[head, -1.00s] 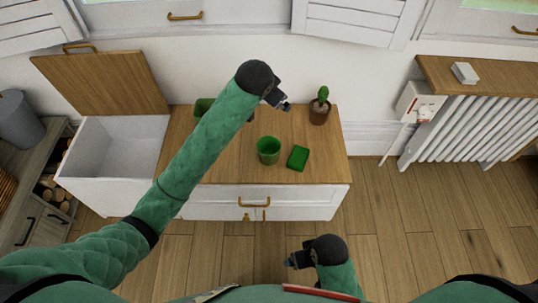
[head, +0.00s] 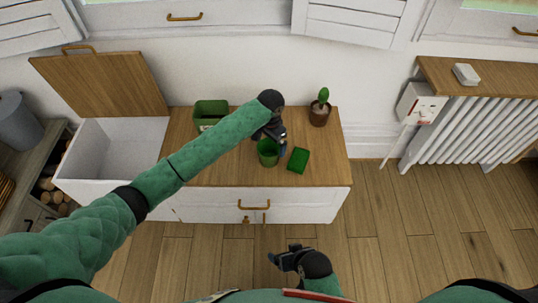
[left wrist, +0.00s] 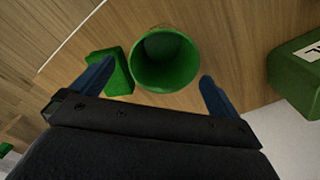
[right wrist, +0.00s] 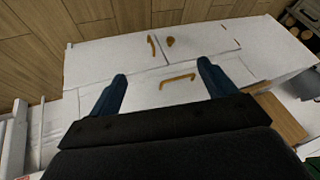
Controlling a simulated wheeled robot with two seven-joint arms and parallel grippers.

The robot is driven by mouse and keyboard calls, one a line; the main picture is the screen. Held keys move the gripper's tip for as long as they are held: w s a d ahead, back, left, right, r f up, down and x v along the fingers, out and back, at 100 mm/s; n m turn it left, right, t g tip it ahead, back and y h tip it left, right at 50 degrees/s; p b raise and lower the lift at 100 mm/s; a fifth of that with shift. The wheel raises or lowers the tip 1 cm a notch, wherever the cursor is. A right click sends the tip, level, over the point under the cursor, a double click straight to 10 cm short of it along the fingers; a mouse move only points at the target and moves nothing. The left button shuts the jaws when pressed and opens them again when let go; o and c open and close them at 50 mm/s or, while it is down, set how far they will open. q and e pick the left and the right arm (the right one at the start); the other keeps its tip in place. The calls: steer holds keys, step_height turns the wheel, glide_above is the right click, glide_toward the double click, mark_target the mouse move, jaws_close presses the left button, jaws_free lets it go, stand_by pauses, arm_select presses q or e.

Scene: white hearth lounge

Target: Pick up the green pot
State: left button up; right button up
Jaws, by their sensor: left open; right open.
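The green pot (head: 268,155) stands upright on the wooden top of the white cabinet, in the middle near the front. It looks empty in the left wrist view (left wrist: 165,60). My left gripper (head: 277,148) is open and is above and beside the pot's rim. In the left wrist view its blue fingers (left wrist: 155,88) are spread, with the pot's mouth ahead and between them. I cannot tell whether a finger touches the pot. My right gripper (head: 277,256) is open and empty, low in front of the cabinet.
A green block (head: 298,160) lies close to the pot's right. A green box (head: 210,113) stands at the back left and a potted cactus (head: 319,112) at the back right. An open white chest (head: 110,160) adjoins the cabinet's left. A radiator (head: 465,130) is at the right.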

mark_target(270, 147)
arm_select(q)
step_height(270, 147, down, 2)
steer(key=shift+f, duration=0.2)
steer(key=f, duration=0.4)
steer(key=shift+w+a+f, duration=0.15)
steer(key=shift+a, duration=0.15)
steer(key=shift+f, duration=0.5)
steer(key=c, duration=1.2)
arm_select(e)
steer(key=shift+w+r, duration=0.2)
steer(key=shift+r, duration=0.6)
arm_select(q)
steer(key=r, duration=0.4)
steer(key=shift+d+r, duration=0.2)
steer(key=shift+d, duration=0.1)
steer(key=s+d+r, duration=0.2)
steer(key=d, duration=0.1)
steer(key=s+d+r, duration=0.2)
steer(key=d, duration=0.1)
steer(key=s+d+r, duration=0.2)
steer(key=d, duration=0.1)
steer(key=shift+d+r, duration=0.25)
steer(key=shift+r, duration=0.1)
arm_select(e)
step_height(270, 147, down, 3)
steer(key=shift+r+t, duration=0.2)
steer(key=shift+t, duration=0.1)
